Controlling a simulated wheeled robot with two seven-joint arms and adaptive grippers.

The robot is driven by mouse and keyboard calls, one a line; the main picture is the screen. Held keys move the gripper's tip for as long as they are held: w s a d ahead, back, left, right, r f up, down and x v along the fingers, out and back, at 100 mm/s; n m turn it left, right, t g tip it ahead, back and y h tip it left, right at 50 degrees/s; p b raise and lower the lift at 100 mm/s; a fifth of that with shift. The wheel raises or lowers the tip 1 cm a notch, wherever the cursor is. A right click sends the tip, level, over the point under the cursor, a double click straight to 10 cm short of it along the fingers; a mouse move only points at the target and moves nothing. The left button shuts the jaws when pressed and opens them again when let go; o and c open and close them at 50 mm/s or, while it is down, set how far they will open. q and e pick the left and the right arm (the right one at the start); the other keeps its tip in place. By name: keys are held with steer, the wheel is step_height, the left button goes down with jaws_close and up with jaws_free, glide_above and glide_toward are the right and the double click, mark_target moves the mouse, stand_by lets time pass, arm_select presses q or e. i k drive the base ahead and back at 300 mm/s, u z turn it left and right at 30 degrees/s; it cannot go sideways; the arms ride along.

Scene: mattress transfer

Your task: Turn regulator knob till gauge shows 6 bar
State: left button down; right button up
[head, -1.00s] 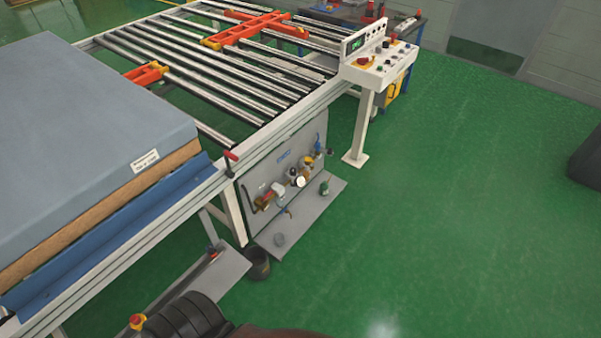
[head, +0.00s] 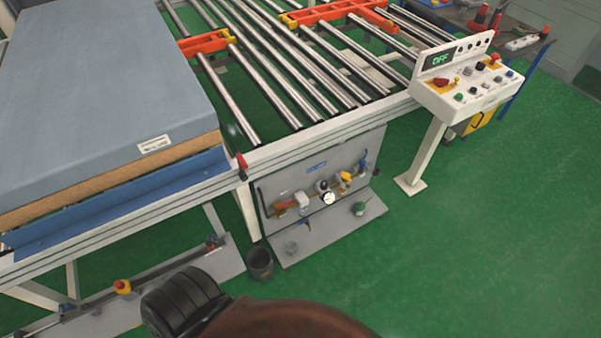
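The air panel (head: 351,157) is a grey plate under the roller table's side frame, carrying a row of pneumatic parts. A round white gauge (head: 328,198) sits in the middle of the row; its reading is too small to make out. A dark knob-like part (head: 322,185) is just above the gauge, and I cannot tell for sure that it is the regulator knob. Yellow and blue fittings (head: 345,177) are to the right. Neither of my grippers is in view.
A control console (head: 465,85) on a white post stands to the right of the panel. A grey shelf (head: 340,232) juts out below the panel. Green floor (head: 480,240) is clear at the right.

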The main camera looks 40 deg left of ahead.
mark_target(324, 185)
steer(key=u, duration=0.85)
steer(key=i, duration=0.85)
steer(key=u, duration=0.9)
